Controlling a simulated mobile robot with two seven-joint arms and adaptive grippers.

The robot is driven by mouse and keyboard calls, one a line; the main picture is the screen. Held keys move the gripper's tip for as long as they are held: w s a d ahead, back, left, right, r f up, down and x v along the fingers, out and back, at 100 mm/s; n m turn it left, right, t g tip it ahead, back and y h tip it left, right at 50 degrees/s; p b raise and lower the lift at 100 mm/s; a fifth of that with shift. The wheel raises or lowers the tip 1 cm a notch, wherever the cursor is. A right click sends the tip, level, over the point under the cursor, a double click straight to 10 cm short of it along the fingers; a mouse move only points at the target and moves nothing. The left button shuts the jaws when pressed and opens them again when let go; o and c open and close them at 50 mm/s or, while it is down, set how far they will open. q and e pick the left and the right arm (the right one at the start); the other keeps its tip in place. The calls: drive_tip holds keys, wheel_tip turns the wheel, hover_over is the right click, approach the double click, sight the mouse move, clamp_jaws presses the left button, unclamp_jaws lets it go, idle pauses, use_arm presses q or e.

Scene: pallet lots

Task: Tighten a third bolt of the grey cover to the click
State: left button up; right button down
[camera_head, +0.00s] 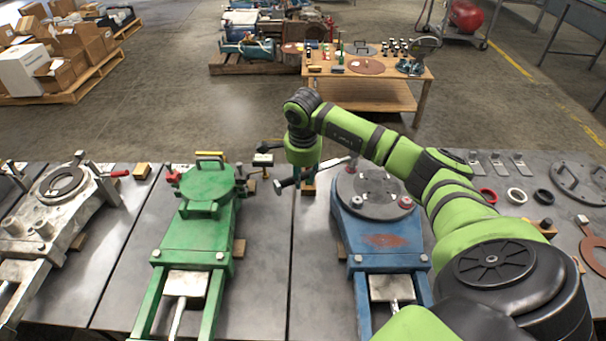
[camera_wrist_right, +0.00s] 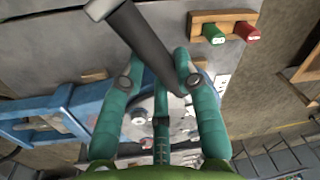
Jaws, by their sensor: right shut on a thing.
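The grey cover (camera_head: 372,192) is a round plate on top of the blue valve body (camera_head: 385,241), right of the middle in the head view. A small red knob and some bolt heads show on it; how tight they are cannot be told. My right gripper (camera_head: 308,190) is left of the cover, pointing down. It is shut on a bar-shaped tool, seemingly the wrench (camera_head: 334,164). In the right wrist view the tool's dark shaft (camera_wrist_right: 140,42) runs between the green fingers (camera_wrist_right: 160,92). Part of the pale round cover lies behind the fingers, mostly hidden. My left gripper is out of view.
A green valve (camera_head: 207,190) stands left of my right gripper, and a grey metal one (camera_head: 65,195) stands further left. Rings and plates (camera_head: 517,195) lie at the right. In the wrist view, a wooden block (camera_wrist_right: 205,18) holds green and red pieces. My right arm crosses above the blue valve.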

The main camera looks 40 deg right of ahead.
drive_tip(key=shift+f+b, duration=0.9)
drive_tip(key=shift+f, duration=0.2)
drive_tip(key=shift+w, duration=0.3)
drive_tip(key=shift+w+d+m, duration=0.15)
drive_tip(key=shift+w+m, duration=0.4)
drive_tip(key=shift+m, duration=0.05)
drive_tip(key=shift+b, duration=0.3)
drive_tip(key=shift+w+d+m+b, duration=0.25)
drive_tip(key=shift+w+m, duration=0.25)
drive_tip(key=shift+w, duration=0.25)
drive_tip(key=shift+w, duration=0.1)
drive_tip(key=shift+w+d+m+b, duration=0.3)
drive_tip(key=shift+w+m+b, duration=0.2)
drive_tip(key=shift+w+m, duration=0.15)
